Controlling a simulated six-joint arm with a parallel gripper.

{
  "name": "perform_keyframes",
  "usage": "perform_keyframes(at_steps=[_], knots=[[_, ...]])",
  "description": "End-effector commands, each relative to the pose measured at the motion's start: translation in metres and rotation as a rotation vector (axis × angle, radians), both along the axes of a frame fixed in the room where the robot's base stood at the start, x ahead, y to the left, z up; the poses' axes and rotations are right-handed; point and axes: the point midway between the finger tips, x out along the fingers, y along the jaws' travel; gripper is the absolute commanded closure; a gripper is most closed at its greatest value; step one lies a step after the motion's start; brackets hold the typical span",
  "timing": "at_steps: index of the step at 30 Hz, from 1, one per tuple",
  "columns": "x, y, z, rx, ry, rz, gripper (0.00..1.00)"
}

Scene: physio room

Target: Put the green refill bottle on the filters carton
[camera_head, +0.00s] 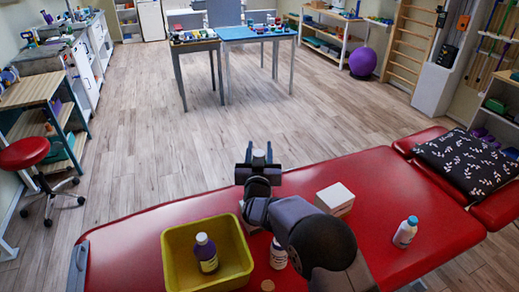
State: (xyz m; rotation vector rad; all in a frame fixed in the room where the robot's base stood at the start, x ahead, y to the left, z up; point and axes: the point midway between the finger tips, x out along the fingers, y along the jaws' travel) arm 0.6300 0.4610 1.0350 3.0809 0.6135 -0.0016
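A small white carton (335,198), probably the filters carton, sits on the red treatment table, right of my gripper; I cannot read any label. My gripper (258,155) is extended over the table's far edge, beyond the yellow bin. A small pale grey shape shows between its dark fingers, but I cannot tell whether it is a held thing or part of the gripper. No clearly green bottle shows. A white bottle with a teal cap and an orange-red band (405,232) stands right of the carton, apart from it.
Another white bottle (278,253) stands between the bin and my arm, partly hidden. A small tan disc (268,285) lies near it. A patterned black pillow (468,163) lies far right. The red table (395,180) is clear behind the carton.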

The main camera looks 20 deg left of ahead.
Motion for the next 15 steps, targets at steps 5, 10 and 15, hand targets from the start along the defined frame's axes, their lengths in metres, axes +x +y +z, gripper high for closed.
perform_keyframes(at_steps=[5,10,15], knots=[[0.0,-0.0001,0.0005,0.0,0.0,0.0,0.53],[0.0,-0.0001,0.001,0.0,0.0,0.0,0.53],[-0.0024,-0.0007,0.0024,0.0,0.0,0.0,0.53]])
